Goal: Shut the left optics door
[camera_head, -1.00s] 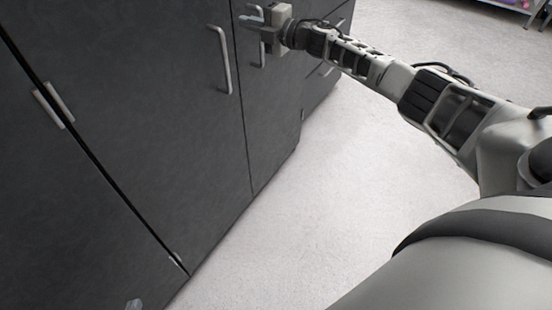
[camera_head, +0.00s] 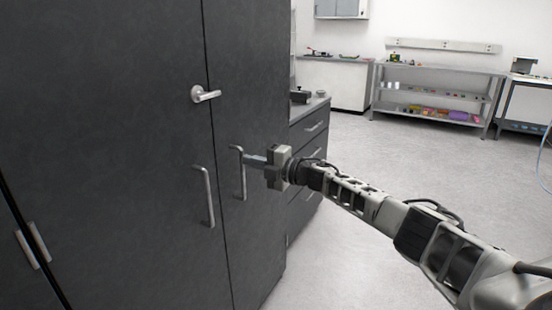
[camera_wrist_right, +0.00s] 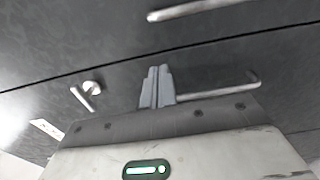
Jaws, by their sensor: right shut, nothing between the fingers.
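A dark grey cabinet fills the left of the head view. Its left door (camera_head: 110,130) carries a vertical bar handle (camera_head: 207,196) and a silver lever latch (camera_head: 205,95) above it. The right door (camera_head: 250,80) has its own bar handle (camera_head: 239,173). A thin dark seam runs between the doors, which look about flush. My right gripper (camera_head: 249,159) is shut and empty, its fingertips close to the right door's handle; I cannot tell if they touch. The wrist view shows the closed fingers (camera_wrist_right: 157,85) beside a bar handle (camera_wrist_right: 225,91). My left gripper is out of view.
Two short light pieces (camera_head: 33,245) flank another seam at the far left. A grey drawer unit (camera_head: 308,128) stands just beyond the cabinet. A metal shelf rack (camera_head: 436,76) is at the back wall. The pale floor (camera_head: 400,165) between is open.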

